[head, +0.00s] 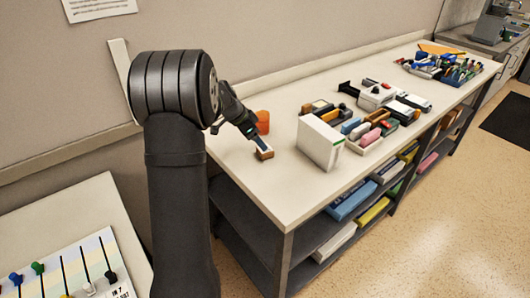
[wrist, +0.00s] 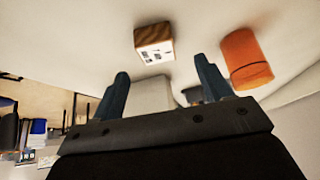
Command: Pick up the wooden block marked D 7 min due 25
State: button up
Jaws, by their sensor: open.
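A small wooden block (head: 265,154) with a white face stands on the near left part of the white-topped table. In the wrist view the block (wrist: 154,42) shows a brown wood side and a white label with dark marks too small to read. My gripper (head: 258,144) is right at the block in the head view, pointing down at a slant. In the wrist view my gripper (wrist: 161,67) is open, with its two blue-grey fingers apart and nothing between them. The block lies just beyond the fingertips, roughly centred between them. I cannot tell the exact gap.
An orange cup (head: 262,122) stands close behind the block, and in the wrist view the orange cup (wrist: 245,58) is beside the right finger. A white box (head: 320,143) stands to the right. Several items crowd the table (head: 240,170) farther back. The table's near end is clear.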

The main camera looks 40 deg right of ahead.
jog(key=x, duration=0.5)
jog(key=shift+s+f, duration=0.2)
jog(key=shift+f, duration=0.25)
jog(key=c, duration=1.1)
